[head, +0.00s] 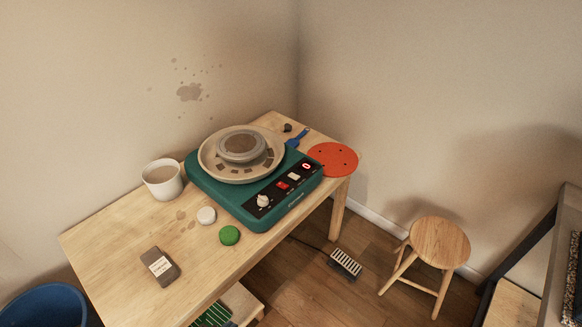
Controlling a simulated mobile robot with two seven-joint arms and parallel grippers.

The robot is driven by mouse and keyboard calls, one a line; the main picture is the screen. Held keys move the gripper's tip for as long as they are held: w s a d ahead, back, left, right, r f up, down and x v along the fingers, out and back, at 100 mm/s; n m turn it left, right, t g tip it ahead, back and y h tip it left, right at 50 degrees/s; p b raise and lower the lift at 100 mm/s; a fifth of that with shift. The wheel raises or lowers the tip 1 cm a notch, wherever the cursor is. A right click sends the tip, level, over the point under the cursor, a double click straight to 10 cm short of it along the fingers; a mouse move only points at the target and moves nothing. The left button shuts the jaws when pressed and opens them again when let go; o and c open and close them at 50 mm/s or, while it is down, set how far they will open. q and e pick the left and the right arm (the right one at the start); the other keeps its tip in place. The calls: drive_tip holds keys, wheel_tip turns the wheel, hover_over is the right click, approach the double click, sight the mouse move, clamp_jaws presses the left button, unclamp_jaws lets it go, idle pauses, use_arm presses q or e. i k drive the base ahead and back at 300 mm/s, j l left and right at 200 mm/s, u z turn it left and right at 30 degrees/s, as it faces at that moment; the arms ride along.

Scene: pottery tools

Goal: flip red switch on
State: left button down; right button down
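A red switch (283,185) sits on the black front panel of a teal pottery wheel (222,201). It lies between a white knob (263,201) and a small white switch (294,177). The switch's on or off position is too small to tell. A red lit display (306,166) shows at the panel's right end. The wheel carries a round tan tray with a grey disc (241,146) on it. Neither of my grippers is in the head view.
The wheel stands on a wooden table (120,240) with a white cup (162,180), a green round piece (229,235), a white round piece (206,215), a grey block (160,266) and an orange disc (333,159). A stool (439,243) and a pedal (345,263) stand on the floor.

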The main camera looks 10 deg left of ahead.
sight(281, 184)
drive_tip(key=i+l+u, duration=0.1)
drive_tip(key=i, duration=0.35)
drive_tip(key=i+l, duration=0.1)
drive_tip(key=i, duration=0.3)
drive_tip(key=i+l+u, duration=0.15)
drive_tip(key=i, duration=0.25)
